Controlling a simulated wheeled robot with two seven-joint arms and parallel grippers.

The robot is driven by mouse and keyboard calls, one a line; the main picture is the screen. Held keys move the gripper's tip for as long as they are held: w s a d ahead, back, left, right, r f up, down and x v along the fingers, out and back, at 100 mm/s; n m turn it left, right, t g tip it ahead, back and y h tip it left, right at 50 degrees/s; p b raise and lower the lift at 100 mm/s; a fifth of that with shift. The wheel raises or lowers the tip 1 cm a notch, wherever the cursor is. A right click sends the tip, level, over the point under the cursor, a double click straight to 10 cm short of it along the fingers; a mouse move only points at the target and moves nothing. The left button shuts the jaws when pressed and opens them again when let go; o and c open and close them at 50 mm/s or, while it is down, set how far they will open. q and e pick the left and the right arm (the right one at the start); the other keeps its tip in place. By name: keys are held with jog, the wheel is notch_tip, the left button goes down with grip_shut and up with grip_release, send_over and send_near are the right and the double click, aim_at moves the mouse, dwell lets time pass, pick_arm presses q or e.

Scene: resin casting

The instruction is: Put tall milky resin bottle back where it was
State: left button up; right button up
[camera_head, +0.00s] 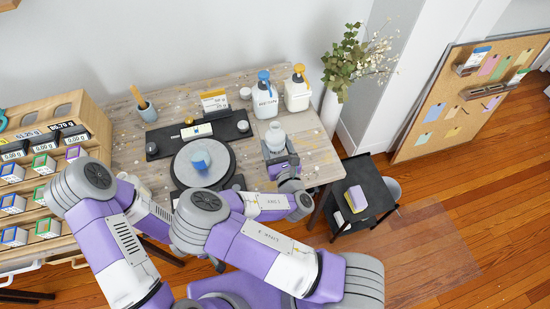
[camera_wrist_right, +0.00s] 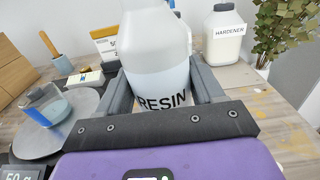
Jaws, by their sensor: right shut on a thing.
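The tall milky resin bottle (camera_head: 276,136) is at the right part of the wooden table. In the right wrist view the bottle (camera_wrist_right: 158,70) stands upright with RESIN lettering low on its front; its top is cut off. My right gripper (camera_head: 278,156) is shut on it, with one grey finger on each side. The bottle's base is hidden, so I cannot tell whether it touches the table. My left arm comes in from the left, and its gripper is hidden behind my arms.
A blue-topped bottle (camera_head: 265,102) and a yellow-topped bottle (camera_head: 297,93) stand behind the resin bottle. A cup with blue liquid (camera_head: 200,161) sits on a round grey plate (camera_head: 216,178) to the left. A vase (camera_head: 330,108) stands right. The table's right front corner is bare.

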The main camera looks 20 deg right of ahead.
notch_tip(320, 180, down, 6)
jog(key=shift+f+b, duration=0.25)
jog(key=shift+b, duration=0.7)
jog(key=shift+r, duration=0.1)
jog(key=shift+f, duration=0.2)
jog(key=o, duration=1.3)
jog(key=shift+c, duration=0.2)
jog(key=shift+r, duration=0.1)
